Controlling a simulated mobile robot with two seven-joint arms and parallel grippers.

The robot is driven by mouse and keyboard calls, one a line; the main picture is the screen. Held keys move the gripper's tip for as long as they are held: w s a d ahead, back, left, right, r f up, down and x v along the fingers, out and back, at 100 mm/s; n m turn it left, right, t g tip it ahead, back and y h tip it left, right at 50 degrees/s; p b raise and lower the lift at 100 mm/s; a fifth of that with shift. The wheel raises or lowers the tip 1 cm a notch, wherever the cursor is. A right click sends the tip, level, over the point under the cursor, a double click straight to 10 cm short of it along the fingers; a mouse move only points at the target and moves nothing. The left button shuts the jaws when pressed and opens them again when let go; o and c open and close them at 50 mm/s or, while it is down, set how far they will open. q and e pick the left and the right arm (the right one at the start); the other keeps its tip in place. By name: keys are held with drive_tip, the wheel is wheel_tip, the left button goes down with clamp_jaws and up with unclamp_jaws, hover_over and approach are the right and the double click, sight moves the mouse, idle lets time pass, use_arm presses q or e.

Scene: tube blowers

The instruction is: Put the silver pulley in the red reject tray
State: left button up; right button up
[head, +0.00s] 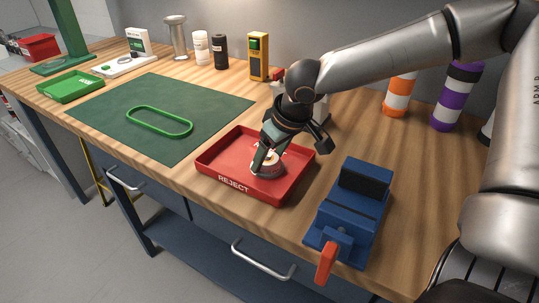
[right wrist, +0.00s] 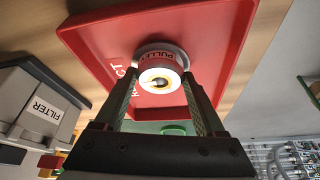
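The silver pulley (head: 267,163) is inside the red reject tray (head: 223,175), low over or on its floor; I cannot tell whether it touches. In the right wrist view the pulley (right wrist: 160,75) shows a pale round face, a yellowish ring around a dark hole and a red "PULLEY" label. My right gripper (head: 268,158) points down into the tray. Its fingertips (right wrist: 161,82) are on either side of the pulley and appear shut on it. The tray (right wrist: 215,40) lies beneath it in the wrist view. My left gripper is not in view.
A blue fixture (head: 352,213) with an orange handle stands right of the tray. A green mat (head: 130,105) with a green belt (head: 160,121) lies left. A green tray (head: 70,86), a yellow meter (head: 258,57) and a grey FILTER box (right wrist: 35,100) are around.

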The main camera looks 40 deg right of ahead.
drive_tip(key=o, duration=0.4)
drive_tip(key=shift+o, duration=0.2)
drive_tip(key=shift+r, duration=0.1)
drive_tip(key=shift+r, duration=0.3)
use_arm(q)
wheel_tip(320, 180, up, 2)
drive_tip(key=p, duration=0.3)
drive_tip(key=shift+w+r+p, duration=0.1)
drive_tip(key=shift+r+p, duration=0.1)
drive_tip(key=shift+p, duration=0.2)
use_arm(e)
drive_tip(key=v, duration=1.1)
drive_tip(key=shift+s+r, duration=0.15)
drive_tip(key=shift+r, duration=0.15)
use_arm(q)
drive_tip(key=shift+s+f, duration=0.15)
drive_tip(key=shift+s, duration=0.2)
